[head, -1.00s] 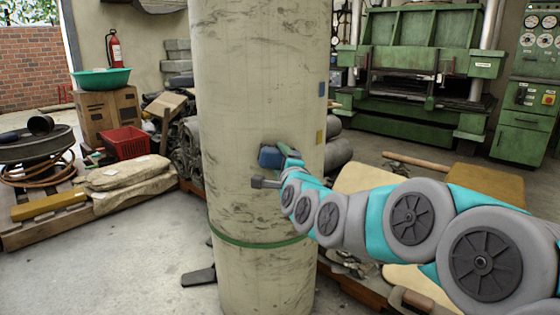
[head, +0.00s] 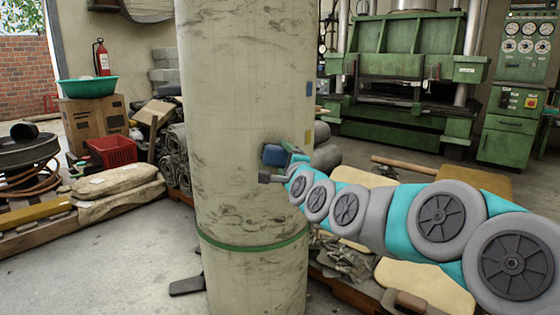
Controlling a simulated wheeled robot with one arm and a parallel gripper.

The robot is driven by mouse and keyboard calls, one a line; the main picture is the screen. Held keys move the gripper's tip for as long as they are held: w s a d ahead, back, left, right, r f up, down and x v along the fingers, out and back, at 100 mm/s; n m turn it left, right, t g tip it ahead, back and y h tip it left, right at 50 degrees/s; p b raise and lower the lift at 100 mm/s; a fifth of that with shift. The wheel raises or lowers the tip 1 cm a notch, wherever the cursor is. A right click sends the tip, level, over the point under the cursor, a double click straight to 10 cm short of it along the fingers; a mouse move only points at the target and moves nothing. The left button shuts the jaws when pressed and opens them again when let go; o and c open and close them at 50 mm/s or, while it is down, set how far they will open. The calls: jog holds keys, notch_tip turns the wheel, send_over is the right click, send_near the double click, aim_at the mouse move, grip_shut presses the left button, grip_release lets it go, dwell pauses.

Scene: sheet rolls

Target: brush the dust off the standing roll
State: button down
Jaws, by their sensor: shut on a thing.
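The standing roll (head: 235,110) is a tall, pale, upright cylinder in the middle of the head view, with dark streaky smudges over its surface. A green band (head: 225,246) goes around its lower part. My gripper (head: 276,167) is in front of the right half of the roll, above the band. It is shut on a small blue block (head: 273,155), which looks like the brush and appears to be against or very near the roll's face. The arm and gripper hide part of the contact, so I cannot tell exact touch.
Small blue and yellow tags show on the roll's right side. A low pallet with sacks (head: 118,188) and a red basket (head: 112,151) stand at left. A green press (head: 410,70) is behind at right. Bare concrete floor (head: 110,265) lies front left.

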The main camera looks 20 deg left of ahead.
aim_at(268, 161)
jog(key=shift+s+a+r+p, duration=0.2)
jog(key=shift+s+a+p, duration=0.25)
jog(key=shift+a+p, duration=0.2)
jog(key=shift+s+a+f+p, duration=0.1)
jog(key=shift+s+a+p, duration=0.2)
jog(key=shift+a, duration=0.25)
jog(key=shift+s+a+f+p, duration=0.1)
jog(key=shift+s+a+p, duration=0.2)
jog(key=shift+a, duration=0.25)
jog(key=shift+s, duration=0.15)
jog(key=shift+v, duration=2.85)
jog(key=shift+d, duration=0.1)
jog(key=shift+b+v, duration=0.3)
jog(key=shift+v, duration=0.45)
jog(key=shift+s+d, duration=0.4)
jog(key=shift+s, duration=0.15)
